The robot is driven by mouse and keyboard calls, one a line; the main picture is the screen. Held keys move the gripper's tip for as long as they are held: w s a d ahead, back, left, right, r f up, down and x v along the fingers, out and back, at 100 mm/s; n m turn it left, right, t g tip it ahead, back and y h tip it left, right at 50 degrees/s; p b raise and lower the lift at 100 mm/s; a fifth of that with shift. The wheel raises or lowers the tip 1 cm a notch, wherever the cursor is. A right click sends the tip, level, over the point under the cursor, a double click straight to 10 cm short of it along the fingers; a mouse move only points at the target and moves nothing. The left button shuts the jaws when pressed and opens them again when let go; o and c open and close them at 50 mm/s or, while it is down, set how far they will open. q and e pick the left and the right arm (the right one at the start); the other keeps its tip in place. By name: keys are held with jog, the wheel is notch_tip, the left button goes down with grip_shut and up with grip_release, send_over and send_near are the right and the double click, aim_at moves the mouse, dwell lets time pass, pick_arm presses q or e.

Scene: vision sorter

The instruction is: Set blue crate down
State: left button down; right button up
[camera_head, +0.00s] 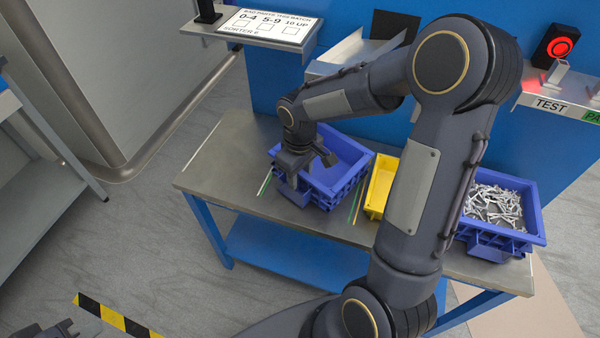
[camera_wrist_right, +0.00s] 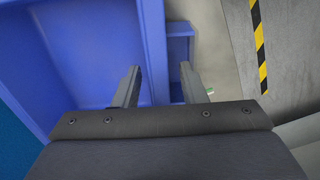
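The blue crate (camera_head: 352,158) is at the left part of the metal table, between coloured tape lines; it looks empty. Whether its base fully touches the table is hard to see. My right gripper (camera_head: 307,165) is at the crate's left-hand wall. In the right wrist view its two fingers (camera_wrist_right: 158,85) stand apart on either side of the crate's wall and outer ledge (camera_wrist_right: 153,45). I cannot tell whether they press on it. My left gripper (camera_head: 65,330) shows only partly at the bottom left edge, away from the crate; its fingers are unclear.
A yellow bin (camera_head: 379,187) stands just right of the crate, partly behind my right arm. Another blue crate (camera_head: 536,218) with white parts (camera_head: 492,206) is at the table's right end. A sign shelf (camera_head: 268,27) and TEST shelf (camera_head: 550,104) overhang the back.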

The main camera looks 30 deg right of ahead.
jog(key=shift+r, duration=0.1)
jog(key=shift+r, duration=0.3)
notch_tip(320, 180, up, 11)
jog(key=p, duration=0.3)
jog(key=s+a+r+m+t+y, duration=0.1)
jog(key=s+a+m+t+y, duration=0.1)
jog(key=s, duration=0.7)
jog(key=s+a+r+m+t+y, duration=0.1)
jog(key=s+a+m+t, duration=0.2)
jog(key=s, duration=0.6)
jog(key=shift+r+t+y, duration=0.3)
jog(key=shift+r+y, duration=0.1)
notch_tip(320, 180, up, 11)
jog(key=p, duration=1.1)
